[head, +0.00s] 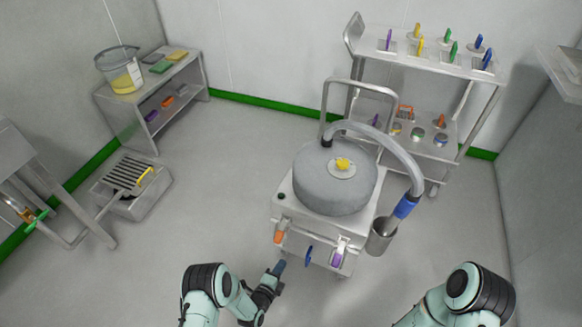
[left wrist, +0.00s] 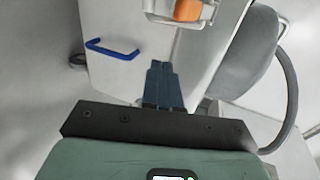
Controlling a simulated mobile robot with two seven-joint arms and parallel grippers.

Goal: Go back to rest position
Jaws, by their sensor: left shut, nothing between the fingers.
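My left gripper (head: 279,268) is low in the middle of the head view, shut with nothing in it. In the left wrist view its dark blue fingers (left wrist: 164,84) are together, in front of the white cart body (left wrist: 115,75). The cart (head: 300,235) carries a grey round drum (head: 322,190) with a yellow knob. Its front has an orange latch (head: 281,230), a blue handle (head: 308,256) and a purple latch (head: 338,256). My left gripper is just left of the blue handle, apart from it. My right arm (head: 458,300) enters at the lower right; its gripper is out of view.
A grey hose with a blue grip (head: 405,206) reaches into a metal cup (head: 381,237) on the cart's right. A shelf rack (head: 430,60) with coloured tools stands behind. A side table (head: 130,97) with a bucket (head: 122,72) and a grated step (head: 137,190) are left. Floor left of the cart is clear.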

